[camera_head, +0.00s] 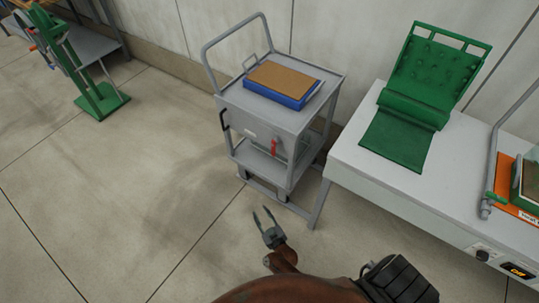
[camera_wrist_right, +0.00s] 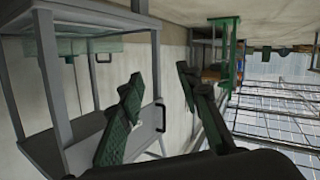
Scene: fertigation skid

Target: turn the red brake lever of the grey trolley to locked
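The grey trolley (camera_head: 290,118) stands against the wall in the middle of the head view. Its red brake lever (camera_head: 274,146) is on the front side, below the top, and points roughly downward with a slight tilt. My right gripper (camera_head: 263,210) is open and empty, in front of the trolley and apart from it, lower in the picture than the lever. In the right wrist view the trolley (camera_wrist_right: 85,130) fills the left side, beside the open fingers (camera_wrist_right: 158,72); the red lever does not show there. My left gripper is not in view.
A blue tray (camera_head: 280,92) with a brown top lies on the trolley. A white bench (camera_head: 385,180) with a green folded mat (camera_head: 410,110) stands close on the right. A green stand (camera_head: 98,98) is at the far left. The floor left of the trolley is clear.

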